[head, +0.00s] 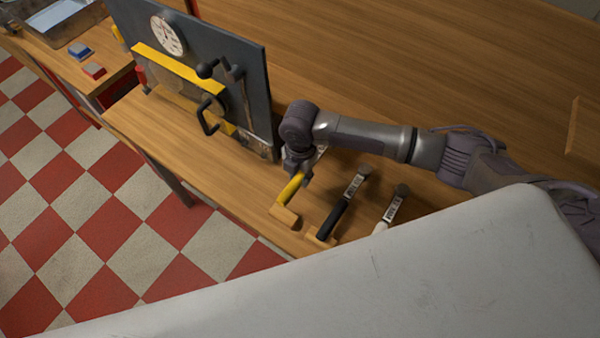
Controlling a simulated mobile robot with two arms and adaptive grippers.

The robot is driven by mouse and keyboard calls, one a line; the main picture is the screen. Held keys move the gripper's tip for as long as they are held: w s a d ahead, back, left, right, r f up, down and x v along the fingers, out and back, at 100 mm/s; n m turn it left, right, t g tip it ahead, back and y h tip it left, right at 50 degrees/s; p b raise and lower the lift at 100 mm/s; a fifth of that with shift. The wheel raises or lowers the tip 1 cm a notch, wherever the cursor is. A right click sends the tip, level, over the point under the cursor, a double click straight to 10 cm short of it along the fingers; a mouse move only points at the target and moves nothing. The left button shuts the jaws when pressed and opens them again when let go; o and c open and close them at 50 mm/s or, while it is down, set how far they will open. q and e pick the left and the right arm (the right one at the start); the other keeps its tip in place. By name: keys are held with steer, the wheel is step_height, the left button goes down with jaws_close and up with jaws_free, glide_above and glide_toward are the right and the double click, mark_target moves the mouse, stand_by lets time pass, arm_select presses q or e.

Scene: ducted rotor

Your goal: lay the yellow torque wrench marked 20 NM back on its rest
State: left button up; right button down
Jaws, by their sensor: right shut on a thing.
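The yellow torque wrench (292,188) is near the front edge of the wooden bench, its yellow handle pointing toward the edge. My right gripper (298,168) comes from above and is shut on the wrench near the upper end of the handle, hiding part of its shaft and head. A small light wooden block (284,216), which looks like its rest, is at the handle's lower end. I cannot tell whether the handle touches it. The 20 NM marking is not readable. My left gripper is out of view.
A black-handled wrench (340,212) and a white-handled wrench (390,212) lie to the right. A dark upright panel (256,75) with a dial, yellow bars and black handles stands to the left. Bare bench (400,70) lies behind my right arm.

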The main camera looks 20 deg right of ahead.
steer(key=shift+r, duration=0.1)
steer(key=shift+r+p, duration=0.3)
steer(key=shift+p, duration=0.4)
step_height(320, 180, down, 5)
steer(key=b, duration=0.3)
steer(key=shift+f, duration=0.1)
steer(key=shift+f+b, duration=0.5)
steer(key=shift+f, duration=0.4)
steer(key=c, duration=0.8)
jaws_free()
steer(key=shift+s, duration=0.1)
